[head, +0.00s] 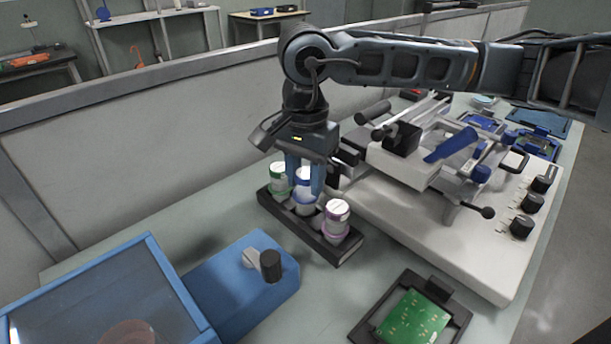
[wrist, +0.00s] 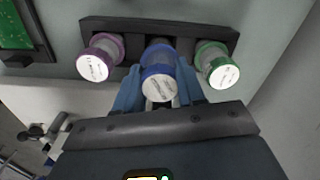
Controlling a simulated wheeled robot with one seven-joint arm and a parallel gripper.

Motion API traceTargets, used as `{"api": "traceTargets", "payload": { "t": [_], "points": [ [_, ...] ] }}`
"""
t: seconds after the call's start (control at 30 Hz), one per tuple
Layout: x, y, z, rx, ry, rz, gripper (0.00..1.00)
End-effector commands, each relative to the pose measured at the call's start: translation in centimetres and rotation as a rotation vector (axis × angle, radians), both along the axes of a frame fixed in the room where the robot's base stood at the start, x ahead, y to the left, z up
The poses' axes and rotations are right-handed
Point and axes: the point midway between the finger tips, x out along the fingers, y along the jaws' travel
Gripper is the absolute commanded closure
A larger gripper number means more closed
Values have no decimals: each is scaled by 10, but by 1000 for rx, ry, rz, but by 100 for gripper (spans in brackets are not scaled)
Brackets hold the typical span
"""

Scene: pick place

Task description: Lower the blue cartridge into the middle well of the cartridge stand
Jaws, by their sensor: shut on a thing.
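The blue cartridge (head: 303,207) has a white label and a blue band, and stands upright between my fingers. My gripper (head: 305,190) is shut on it, with one blue finger on each side. In the wrist view the blue cartridge (wrist: 158,66) is held between the fingertips (wrist: 158,88), lined up with the middle of the black cartridge stand (wrist: 196,29). Its lower end is at the middle well; how deep it sits I cannot tell. The cartridge stand (head: 348,250) also holds a green-banded cartridge (head: 279,178) and a purple-banded cartridge (head: 335,222) in its end wells.
A large white machine (head: 440,235) with levers and knobs stands close on the right. A blue box with a black knob (head: 245,285) is at the front left. A green circuit board (head: 413,319) lies in a black frame at the front. Bare bench lies between them.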

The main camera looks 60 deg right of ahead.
Motion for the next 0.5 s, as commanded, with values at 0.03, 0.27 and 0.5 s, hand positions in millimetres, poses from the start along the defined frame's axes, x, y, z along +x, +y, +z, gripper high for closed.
{"api": "traceTargets", "payload": {
  "t": [0.03,0.27,0.5],
  "points": [
    [0,0,-2,0,-1,0,100],
    [0,0,-5,0,-1,0,100],
    [0,0,-9,0,0,0,100]
  ]
}}
